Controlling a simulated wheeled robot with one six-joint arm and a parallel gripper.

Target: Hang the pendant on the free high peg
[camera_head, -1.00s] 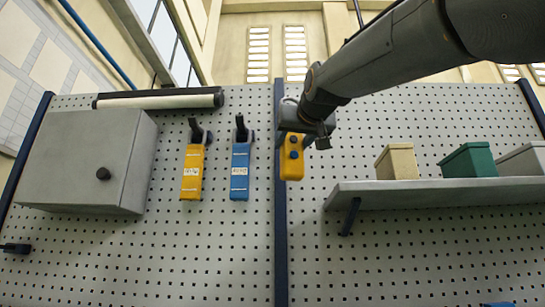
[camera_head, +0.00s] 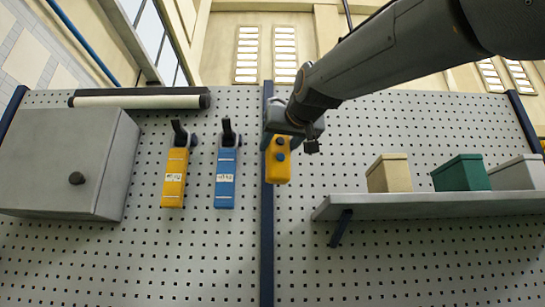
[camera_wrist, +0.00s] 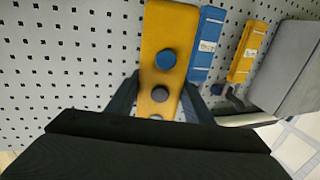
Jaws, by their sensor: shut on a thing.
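My gripper (camera_head: 282,138) is shut on the pendant (camera_head: 278,167), a yellow box with blue and dark buttons. It hangs roughly upright in front of the pegboard, by the dark blue vertical post. In the wrist view the pendant (camera_wrist: 170,35) lies between the two dark fingers of my gripper (camera_wrist: 160,92). A labelled yellow pendant (camera_head: 174,180) and a labelled blue pendant (camera_head: 225,180) hang side by side to the left, with dark hooks at their tops. I cannot make out a free high peg; my gripper and arm cover part of the board.
A grey shelf (camera_head: 430,206) at the right carries a beige box (camera_head: 389,173), a green box (camera_head: 461,173) and a grey box (camera_head: 518,174). The pegboard (camera_head: 180,260) is bare below the pendants.

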